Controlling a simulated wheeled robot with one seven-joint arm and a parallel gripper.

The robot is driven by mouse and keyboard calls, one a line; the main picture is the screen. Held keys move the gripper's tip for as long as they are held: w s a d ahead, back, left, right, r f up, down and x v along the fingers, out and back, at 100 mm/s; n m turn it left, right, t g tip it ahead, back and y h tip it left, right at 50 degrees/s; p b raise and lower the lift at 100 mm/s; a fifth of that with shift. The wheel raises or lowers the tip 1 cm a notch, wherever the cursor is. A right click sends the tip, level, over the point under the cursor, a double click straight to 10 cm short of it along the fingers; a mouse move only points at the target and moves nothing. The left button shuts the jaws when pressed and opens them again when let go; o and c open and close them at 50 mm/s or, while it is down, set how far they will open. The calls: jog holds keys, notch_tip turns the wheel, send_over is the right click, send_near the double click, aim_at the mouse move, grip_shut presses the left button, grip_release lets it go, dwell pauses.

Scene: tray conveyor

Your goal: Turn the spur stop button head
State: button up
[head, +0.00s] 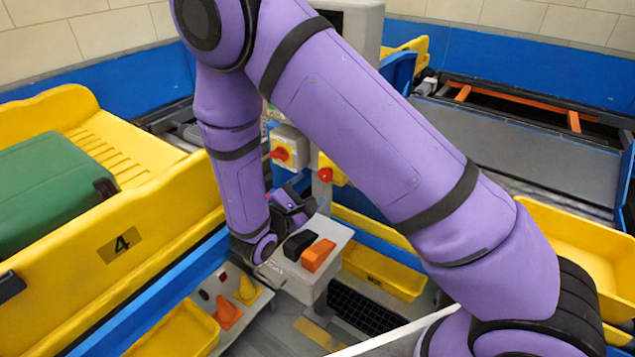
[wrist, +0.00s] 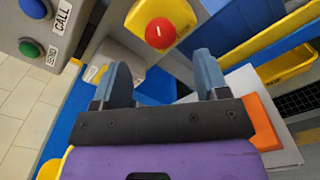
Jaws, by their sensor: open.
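The red stop button head (head: 325,174) sits on a yellow box in the head view, near the middle behind my arm. In the wrist view the red head (wrist: 160,33) shows round with a small white mark, on its yellow housing (wrist: 136,14). My gripper's two blue-grey fingers (wrist: 163,76) are spread apart with nothing between them. The button head lies beyond the fingertips, roughly in line with the gap, and is not touched. In the head view my gripper (head: 290,203) is partly hidden and sits low, left of the button.
A grey box with a red rotary switch (head: 280,153) stands left of the button. A grey panel (wrist: 45,45) with blue and green buttons is at the wrist view's left. Yellow trays flank the arm.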

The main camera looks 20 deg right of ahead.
jog(key=shift+v, duration=1.85)
jog(key=s+d+r+m+g+y, duration=0.2)
jog(key=s+d+r+m+g, duration=0.1)
jog(key=d+r+m+g, duration=0.4)
jog(key=s+d+r+m+g+y, duration=0.1)
jog(key=s+d+r+m+g, duration=0.25)
jog(key=d+r, duration=0.4)
jog(key=s+d+r+m+t+y, duration=0.1)
jog(key=s+r+m+t+y, duration=0.4)
jog(key=s+r+y, duration=0.6)
jog(key=shift+s+r+m+y, duration=0.3)
jog(key=shift+s+r+m, duration=0.85)
jog(key=shift+s+r, duration=1.35)
jog(key=shift+d+f, duration=0.1)
jog(key=shift+d, duration=0.05)
